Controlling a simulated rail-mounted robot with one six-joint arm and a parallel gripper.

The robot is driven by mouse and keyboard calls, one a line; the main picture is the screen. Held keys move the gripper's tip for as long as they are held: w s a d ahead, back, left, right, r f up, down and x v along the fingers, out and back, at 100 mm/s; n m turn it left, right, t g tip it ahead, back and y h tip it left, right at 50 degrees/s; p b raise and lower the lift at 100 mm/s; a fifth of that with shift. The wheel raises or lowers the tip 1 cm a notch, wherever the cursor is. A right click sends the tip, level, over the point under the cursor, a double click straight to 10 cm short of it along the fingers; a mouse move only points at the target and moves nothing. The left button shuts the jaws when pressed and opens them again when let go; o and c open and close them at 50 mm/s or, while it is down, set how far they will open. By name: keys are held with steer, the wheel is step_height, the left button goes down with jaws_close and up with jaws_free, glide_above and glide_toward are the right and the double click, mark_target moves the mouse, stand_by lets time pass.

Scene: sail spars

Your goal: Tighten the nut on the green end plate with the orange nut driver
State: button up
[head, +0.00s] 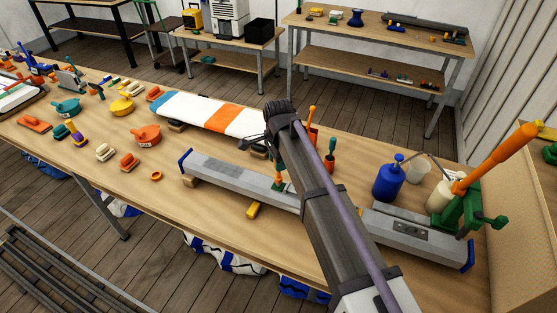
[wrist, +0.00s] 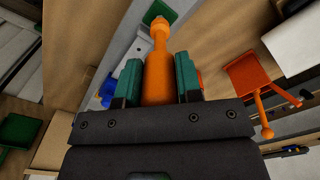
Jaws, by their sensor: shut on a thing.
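My gripper (wrist: 160,79) is shut on the orange nut driver (wrist: 159,48), with a teal finger pad on each side of its thick handle. The driver's narrow end points away from my gripper, towards a small green plate (wrist: 157,11) at the top of the wrist view. In the head view a slim orange shaft (head: 278,168) stands above a green piece (head: 279,187) on the long grey spar (head: 235,178). My arm hides part of the spar and most of my gripper there. I cannot make out the nut, or whether the driver touches it.
An orange cup (wrist: 247,78) with an orange-handled tool stands beside my gripper. A blue bottle (head: 388,178) and a green clamp with a large orange handle (head: 498,157) are at the right. A white, orange and blue board (head: 195,112) lies behind. Pulleys and cleats cover the left bench.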

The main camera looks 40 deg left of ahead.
steer(key=n, duration=0.7)
steer(key=shift+f, duration=0.1)
steer(key=shift+f+b, duration=0.75)
steer(key=shift+b, duration=0.05)
